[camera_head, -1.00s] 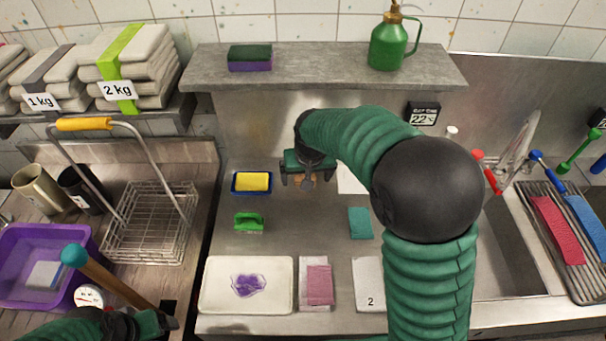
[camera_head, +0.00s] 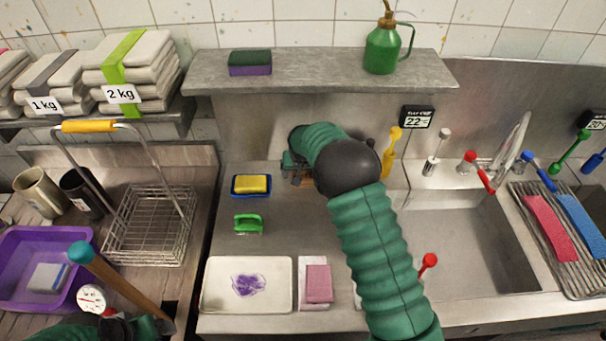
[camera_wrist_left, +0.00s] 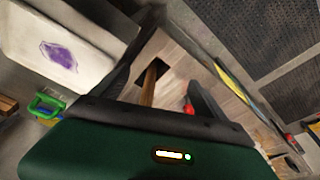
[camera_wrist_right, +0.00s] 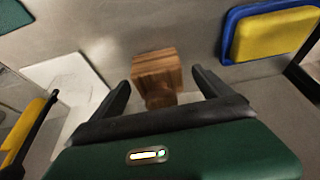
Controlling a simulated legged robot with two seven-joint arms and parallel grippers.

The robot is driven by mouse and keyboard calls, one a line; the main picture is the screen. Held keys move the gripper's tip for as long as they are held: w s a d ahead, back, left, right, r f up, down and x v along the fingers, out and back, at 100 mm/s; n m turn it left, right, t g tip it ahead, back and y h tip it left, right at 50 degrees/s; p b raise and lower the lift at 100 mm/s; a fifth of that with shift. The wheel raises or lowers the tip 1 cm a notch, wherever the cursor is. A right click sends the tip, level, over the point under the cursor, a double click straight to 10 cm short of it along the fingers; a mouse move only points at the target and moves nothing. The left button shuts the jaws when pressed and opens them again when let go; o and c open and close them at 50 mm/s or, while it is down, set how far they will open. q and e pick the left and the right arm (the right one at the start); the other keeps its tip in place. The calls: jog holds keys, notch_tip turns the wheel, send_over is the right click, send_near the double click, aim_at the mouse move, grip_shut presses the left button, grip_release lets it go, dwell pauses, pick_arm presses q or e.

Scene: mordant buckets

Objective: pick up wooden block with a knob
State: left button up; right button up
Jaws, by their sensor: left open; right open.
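The wooden block (camera_wrist_right: 157,70) with a knob (camera_wrist_right: 160,99) lies on the steel counter. In the right wrist view it sits just ahead of and between the fingers of my right gripper (camera_wrist_right: 158,85), which is open and apart from it. In the head view only a sliver of the block (camera_head: 308,182) shows beneath my right gripper (camera_head: 298,172); my arm hides the rest. My left gripper (camera_wrist_left: 170,85) is open at the lower left, near a wooden handle (camera_wrist_left: 149,85) that shows between its fingers without clear contact.
A yellow sponge in a blue dish (camera_head: 251,185) lies left of the block, and a green-handled brush (camera_head: 248,223) in front of it. A yellow-handled tool (camera_head: 392,150) stands right. The shelf (camera_head: 320,72) overhangs behind.

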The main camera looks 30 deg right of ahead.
jog(key=shift+x, duration=1.2)
jog(key=shift+d, duration=0.1)
jog(key=shift+c, duration=0.7)
jog(key=shift+d, duration=0.1)
jog(key=c, duration=0.5)
jog(key=shift+a, duration=0.2)
jog(key=c, duration=1)
